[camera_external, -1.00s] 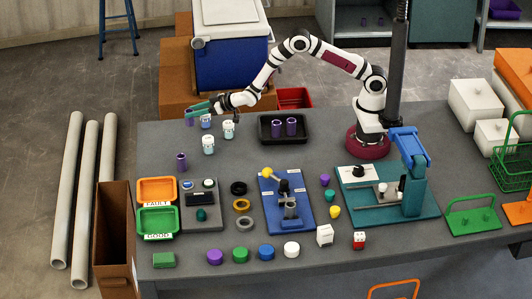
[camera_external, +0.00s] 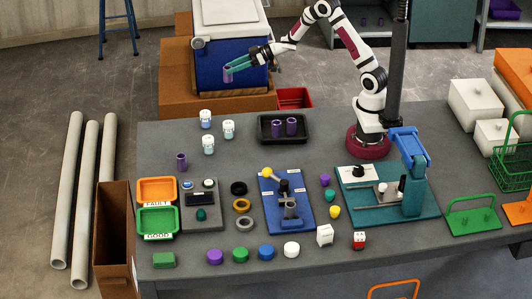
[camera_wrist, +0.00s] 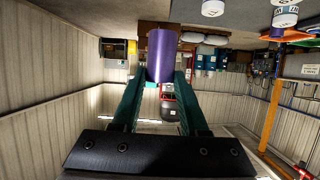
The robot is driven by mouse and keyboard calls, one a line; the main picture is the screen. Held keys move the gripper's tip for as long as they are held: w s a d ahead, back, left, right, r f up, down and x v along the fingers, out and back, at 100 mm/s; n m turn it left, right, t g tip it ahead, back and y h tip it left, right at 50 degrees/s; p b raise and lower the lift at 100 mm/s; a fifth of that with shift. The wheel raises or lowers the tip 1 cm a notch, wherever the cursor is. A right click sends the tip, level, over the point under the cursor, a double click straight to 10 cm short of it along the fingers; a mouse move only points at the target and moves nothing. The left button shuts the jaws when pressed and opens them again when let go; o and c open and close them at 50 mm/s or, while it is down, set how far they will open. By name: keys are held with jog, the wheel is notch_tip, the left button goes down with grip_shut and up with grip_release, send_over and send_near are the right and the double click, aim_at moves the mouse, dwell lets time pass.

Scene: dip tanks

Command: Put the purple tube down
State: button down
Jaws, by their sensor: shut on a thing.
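My gripper (camera_external: 241,68) is shut on a purple tube (camera_external: 228,74) and holds it in the air, in front of the blue cooler in the external view. In the wrist view the purple tube (camera_wrist: 161,55) stands between the tips of my green fingers (camera_wrist: 161,78). Two more purple tubes (camera_external: 283,127) stand in a black tray (camera_external: 266,139) at the table's back edge. Another purple tube (camera_external: 181,162) stands alone on the grey table (camera_external: 330,118), left of centre.
Several white jars (camera_external: 228,130) stand left of the black tray. An orange bin (camera_external: 157,190) and a green bin (camera_external: 157,222) lie at the left. A blue fixture (camera_external: 270,210) stands at the middle. Bare table lies between the jars and the fixture.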

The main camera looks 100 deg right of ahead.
jog(key=s+a+f+n+g+y, duration=0.1)
jog(key=s+a+n+y, duration=0.25)
jog(key=s, duration=1.05)
jog(key=s+a+f+n+g+y, duration=0.1)
jog(key=s+a+n+y, duration=0.25)
jog(key=s, duration=0.95)
send_over(284, 126)
jog(key=shift+y, duration=0.3)
jog(key=shift+f, duration=5.55)
jog(key=shift+f, duration=0.1)
jog(key=c, duration=0.7)
grip_release()
jog(key=shift+d, duration=0.1)
